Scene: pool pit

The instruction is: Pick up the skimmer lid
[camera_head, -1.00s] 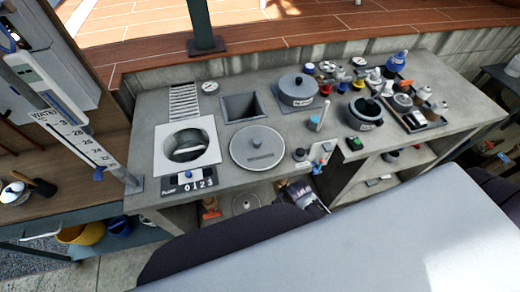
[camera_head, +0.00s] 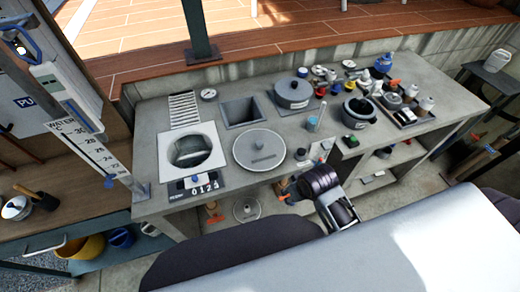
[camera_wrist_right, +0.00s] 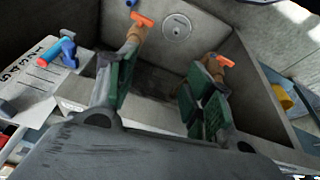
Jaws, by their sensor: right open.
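A large round grey lid (camera_head: 259,149) with a short bar handle lies flat on the concrete counter, right of a square white frame (camera_head: 166,158) around a round opening. I take this lid to be the skimmer lid. A smaller pale disc (camera_head: 247,209) with a central knob lies below the counter; a similar disc shows in the right wrist view (camera_wrist_right: 177,26), beyond the fingertips. My right gripper (camera_head: 286,189) is at the counter's front edge, below and right of the large lid, apart from it. My left gripper is out of view.
A lidded grey pot (camera_head: 293,93), a dark open pot (camera_head: 359,111) and a tray of bottles (camera_head: 407,115) crowd the counter's right side. A number plate (camera_head: 204,187) sits at the front left. A post (camera_head: 198,30) rises behind the counter.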

